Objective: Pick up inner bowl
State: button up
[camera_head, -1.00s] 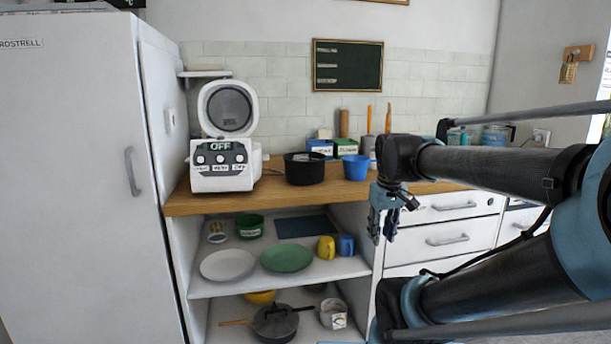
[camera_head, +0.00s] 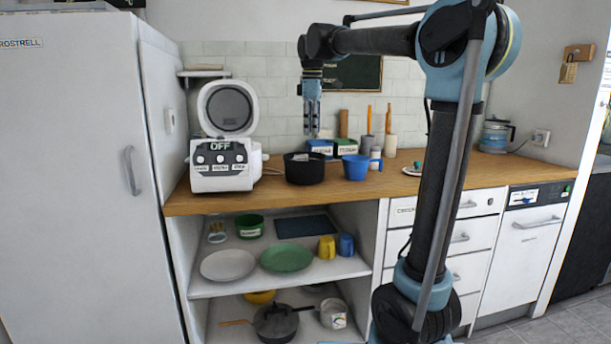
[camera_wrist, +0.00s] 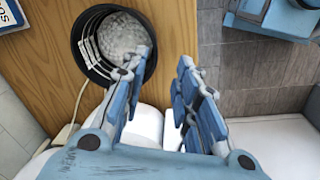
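The inner bowl is a black round pot (camera_head: 304,169) standing on the wooden counter, right of the white cooker (camera_head: 222,165). The cooker's lid (camera_head: 228,108) is up and its panel reads OFF. In the wrist view the inner bowl (camera_wrist: 108,48) is at the upper left, with pale marks on its inner wall and a grainy whitish-grey content or bottom. My gripper (camera_head: 312,134) points down above the counter near the bowl, not touching it. In the wrist view my gripper (camera_wrist: 165,68) has its fingers well apart with nothing between them. The left finger overlaps the bowl's edge in the picture.
A blue cup (camera_head: 356,168) stands just right of the bowl. Labelled boxes (camera_head: 320,148) and utensils stand behind. A small plate (camera_head: 414,171) is farther right. Shelves below hold plates (camera_head: 228,265), mugs and a pan (camera_head: 275,322). A tall white fridge (camera_head: 75,180) is at left.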

jog(key=w+a+r+n, duration=0.1)
jog(key=a, duration=0.2)
send_over(303, 174)
jog(key=f, duration=1.1)
jog(key=shift+w+d+f, duration=0.1)
jog(key=shift+w+f, duration=0.15)
jog(key=shift+s+f, duration=0.1)
jog(key=shift+f, duration=2.65)
grip_shut()
